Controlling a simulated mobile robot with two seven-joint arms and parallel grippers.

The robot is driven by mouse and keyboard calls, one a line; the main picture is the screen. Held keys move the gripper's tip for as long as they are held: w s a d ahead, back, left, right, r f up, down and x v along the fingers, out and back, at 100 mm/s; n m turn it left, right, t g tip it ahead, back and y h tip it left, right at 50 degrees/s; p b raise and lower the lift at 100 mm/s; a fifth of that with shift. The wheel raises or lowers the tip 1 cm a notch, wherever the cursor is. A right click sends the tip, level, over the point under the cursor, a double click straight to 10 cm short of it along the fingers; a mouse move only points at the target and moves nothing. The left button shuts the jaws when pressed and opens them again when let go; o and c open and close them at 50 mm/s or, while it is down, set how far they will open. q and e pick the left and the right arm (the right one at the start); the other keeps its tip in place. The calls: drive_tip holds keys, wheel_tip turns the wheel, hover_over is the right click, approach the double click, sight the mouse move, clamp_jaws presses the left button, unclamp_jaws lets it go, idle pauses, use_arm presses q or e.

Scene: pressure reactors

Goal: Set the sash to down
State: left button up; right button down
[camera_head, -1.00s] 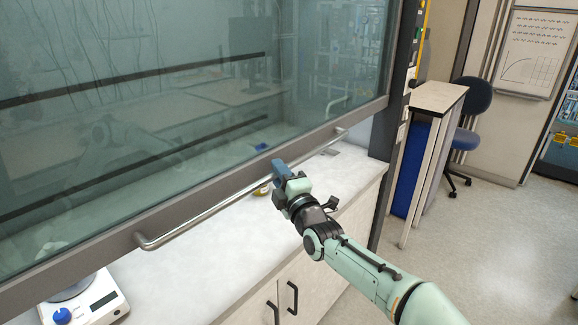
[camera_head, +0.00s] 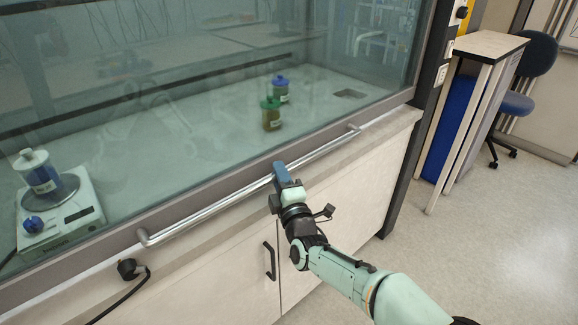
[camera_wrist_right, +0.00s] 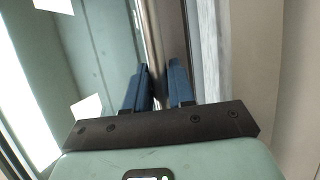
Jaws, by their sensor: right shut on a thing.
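The sash (camera_head: 180,125) is a glass pane with a dark grey bottom frame, and it sits low across the front of the hood, close to the bench's front edge. A metal bar handle (camera_head: 215,208) runs along its bottom frame. My right gripper (camera_head: 281,172) is shut on the handle near its middle. In the right wrist view the handle (camera_wrist_right: 153,40) passes between the blue fingers (camera_wrist_right: 159,88). My left gripper is not in view.
A side table (camera_head: 490,45) and blue chair (camera_head: 525,70) stand right. Floor at right is clear.

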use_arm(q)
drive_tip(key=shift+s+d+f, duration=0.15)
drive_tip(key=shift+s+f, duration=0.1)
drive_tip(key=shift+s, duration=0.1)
use_arm(e)
drive_tip(key=shift+f, duration=0.6)
drive_tip(key=shift+f, duration=0.1)
drive_tip(key=c, duration=1.1)
unclamp_jaws()
drive_tip(key=shift+w, duration=0.1)
drive_tip(key=shift+o, duration=0.2)
drive_tip(key=shift+r, duration=0.2)
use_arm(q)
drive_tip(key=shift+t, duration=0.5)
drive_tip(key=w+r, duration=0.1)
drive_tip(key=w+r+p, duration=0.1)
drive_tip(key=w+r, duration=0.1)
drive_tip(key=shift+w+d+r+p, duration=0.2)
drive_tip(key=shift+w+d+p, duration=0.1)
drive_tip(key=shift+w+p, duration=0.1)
use_arm(e)
drive_tip(key=v, duration=1.3)
drive_tip(key=shift+s, duration=0.25)
drive_tip(key=shift+d+f, duration=0.1)
